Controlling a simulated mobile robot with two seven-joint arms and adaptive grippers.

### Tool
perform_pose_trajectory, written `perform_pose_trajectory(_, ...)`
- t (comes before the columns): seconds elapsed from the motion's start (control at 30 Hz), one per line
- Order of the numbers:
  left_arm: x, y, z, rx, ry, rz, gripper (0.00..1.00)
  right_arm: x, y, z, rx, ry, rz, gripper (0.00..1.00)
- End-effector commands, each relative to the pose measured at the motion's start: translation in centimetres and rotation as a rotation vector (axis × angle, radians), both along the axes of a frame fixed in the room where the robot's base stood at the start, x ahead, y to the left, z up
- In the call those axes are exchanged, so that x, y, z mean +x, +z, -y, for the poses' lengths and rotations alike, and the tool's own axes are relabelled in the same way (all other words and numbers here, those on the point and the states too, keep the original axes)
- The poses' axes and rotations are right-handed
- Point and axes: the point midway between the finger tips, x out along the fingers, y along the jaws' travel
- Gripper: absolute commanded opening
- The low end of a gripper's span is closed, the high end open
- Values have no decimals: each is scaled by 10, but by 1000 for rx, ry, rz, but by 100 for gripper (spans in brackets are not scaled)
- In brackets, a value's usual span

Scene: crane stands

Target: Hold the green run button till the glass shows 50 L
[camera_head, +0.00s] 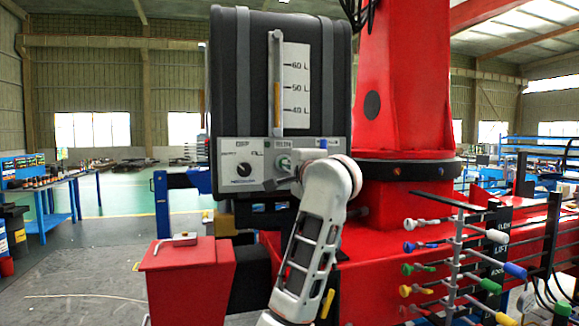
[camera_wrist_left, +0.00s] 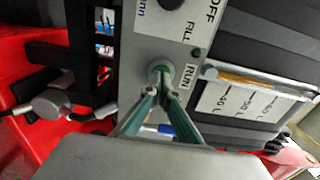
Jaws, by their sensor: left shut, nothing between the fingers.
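The black tank (camera_head: 230,70) carries a sight glass (camera_head: 277,60) with a white scale marked 40 L, 50 L and 60 L. The amber column (camera_head: 277,104) in the glass tops out close to the 50 L mark in the head view. The green run button (camera_wrist_left: 160,71) sits on the grey panel (camera_wrist_left: 142,50) beside the RUN label. My left gripper (camera_wrist_left: 164,91) is shut and empty, with its fingertips at the button, seemingly touching it. In the head view my left wrist covers part of the panel near the button. My right gripper is not in view.
A black selector knob (camera_head: 244,170) is left of the button on the panel. A red box (camera_head: 188,265) stands at lower left. Coloured levers (camera_head: 455,250) project at right beside the red crane column (camera_head: 405,80). Open floor lies at left.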

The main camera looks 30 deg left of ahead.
Motion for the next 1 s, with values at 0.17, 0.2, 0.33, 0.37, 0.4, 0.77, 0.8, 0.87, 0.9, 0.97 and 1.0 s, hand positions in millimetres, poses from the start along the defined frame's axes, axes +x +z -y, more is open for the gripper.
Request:
perform_pose_trajectory(0.17,9,-2,-10,-1,1,0,0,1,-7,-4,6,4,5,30)
perform_pose_trajectory(0.2,11,-2,-14,-1,1,1,0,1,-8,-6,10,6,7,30)
perform_pose_trajectory(0.33,15,0,-17,1,0,-1,0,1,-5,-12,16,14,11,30)
perform_pose_trajectory(0.37,15,0,-17,1,0,-1,0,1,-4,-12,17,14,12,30)
perform_pose_trajectory(0.4,14,0,-18,1,1,-1,0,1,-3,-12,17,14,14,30)
perform_pose_trajectory(0.77,14,1,-19,2,3,-1,0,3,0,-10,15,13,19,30)
perform_pose_trajectory(0.8,14,1,-20,3,4,0,0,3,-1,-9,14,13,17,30)
perform_pose_trajectory(0.87,14,1,-20,3,4,0,0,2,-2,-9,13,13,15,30)
perform_pose_trajectory(0.9,14,1,-20,3,4,0,0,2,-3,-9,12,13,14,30)
perform_pose_trajectory(0.97,14,1,-20,3,5,0,0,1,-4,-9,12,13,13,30)
perform_pose_trajectory(1.0,14,2,-20,3,5,0,0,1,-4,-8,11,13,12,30)
